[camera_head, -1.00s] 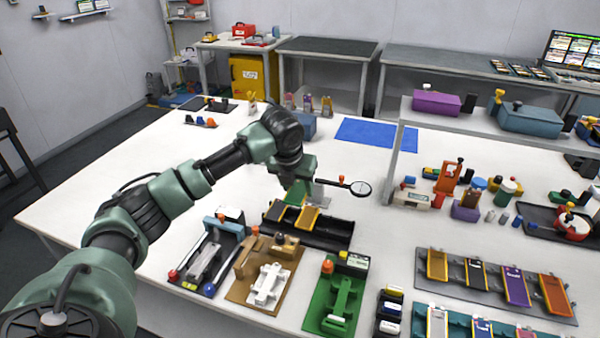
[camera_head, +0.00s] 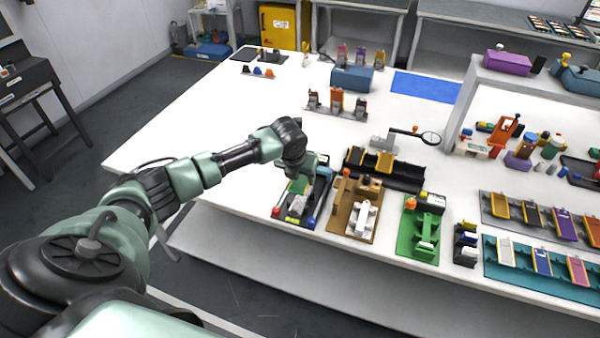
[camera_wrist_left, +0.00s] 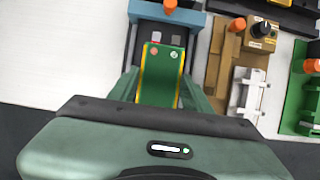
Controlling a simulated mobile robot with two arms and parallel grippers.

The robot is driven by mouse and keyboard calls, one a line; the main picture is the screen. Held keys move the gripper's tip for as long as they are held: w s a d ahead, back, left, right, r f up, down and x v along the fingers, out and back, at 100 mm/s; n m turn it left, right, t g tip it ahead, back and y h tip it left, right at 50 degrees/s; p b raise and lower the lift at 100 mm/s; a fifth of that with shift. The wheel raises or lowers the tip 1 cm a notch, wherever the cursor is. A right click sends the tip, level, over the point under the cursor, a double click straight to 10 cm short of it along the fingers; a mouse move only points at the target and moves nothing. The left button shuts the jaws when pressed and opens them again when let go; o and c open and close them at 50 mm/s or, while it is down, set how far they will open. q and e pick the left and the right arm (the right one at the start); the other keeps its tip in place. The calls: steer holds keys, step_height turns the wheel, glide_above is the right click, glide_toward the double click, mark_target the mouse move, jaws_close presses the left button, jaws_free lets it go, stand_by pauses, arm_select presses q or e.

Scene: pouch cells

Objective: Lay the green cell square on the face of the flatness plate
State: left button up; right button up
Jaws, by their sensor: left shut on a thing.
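The green cell (camera_wrist_left: 160,75), with yellow edges and two small round marks at its far end, is in the left wrist view. My left gripper (camera_head: 302,184) is shut on its near end. In the head view the green cell (camera_head: 296,187) is a small patch under the gripper. It is over the leftmost fixture, which looks like the flatness plate (camera_head: 297,210), a dark base with red and blue knobs and a blue block. The gripper and cell hide much of its face; I cannot tell whether they touch. My right gripper is not in view.
Right of it stand a brown fixture (camera_head: 345,225) with a white piece and a green fixture (camera_head: 408,245). A black rack (camera_head: 405,178) with yellow cells and a magnifier (camera_head: 430,138) lie behind. The white table (camera_head: 230,110) is clear at the left.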

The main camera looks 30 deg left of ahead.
mark_target(300, 183)
arm_select(q)
steer(key=shift+s+r+p, duration=0.1)
steer(key=shift+r+p, duration=0.05)
steer(key=shift+p, duration=0.4)
step_height(300, 183, down, 5)
steer(key=b, duration=0.3)
steer(key=shift+r, duration=0.1)
steer(key=shift+f+b, duration=0.3)
steer(key=shift+f, duration=0.4)
steer(key=shift+f+b, duration=0.3)
steer(key=shift+f, duration=0.35)
steer(key=o, duration=1.3)
steer(key=shift+o, duration=0.2)
steer(key=shift+r, duration=0.1)
